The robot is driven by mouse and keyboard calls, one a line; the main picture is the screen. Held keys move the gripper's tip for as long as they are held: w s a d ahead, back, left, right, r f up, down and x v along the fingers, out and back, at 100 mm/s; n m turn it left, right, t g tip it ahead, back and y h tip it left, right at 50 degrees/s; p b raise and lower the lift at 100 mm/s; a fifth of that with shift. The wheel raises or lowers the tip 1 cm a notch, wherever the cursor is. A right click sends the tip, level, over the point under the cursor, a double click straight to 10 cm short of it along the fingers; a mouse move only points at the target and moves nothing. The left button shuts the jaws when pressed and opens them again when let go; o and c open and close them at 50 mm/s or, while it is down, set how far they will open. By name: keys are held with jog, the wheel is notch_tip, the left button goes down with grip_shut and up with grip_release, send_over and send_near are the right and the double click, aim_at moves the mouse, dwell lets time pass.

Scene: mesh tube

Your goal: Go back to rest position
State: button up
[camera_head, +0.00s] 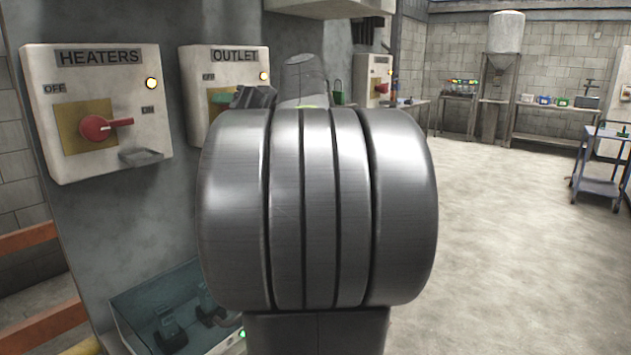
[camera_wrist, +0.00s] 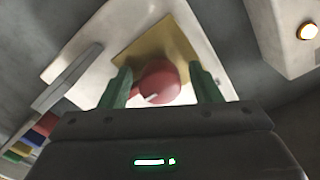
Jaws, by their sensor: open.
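My gripper (camera_wrist: 160,69) shows in the wrist view with its two green fingers apart. A red knob (camera_wrist: 160,82) on a yellow plate (camera_wrist: 158,50) of a pale switch box shows between the fingers. I cannot tell whether the fingers touch it.
The HEATERS box (camera_head: 95,105) with a red knob and the OUTLET box (camera_head: 222,75) hang on the left panel. A blue cart (camera_head: 600,165) stands far right. The floor (camera_head: 500,240) at right is clear.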

jog(key=shift+n, duration=0.3)
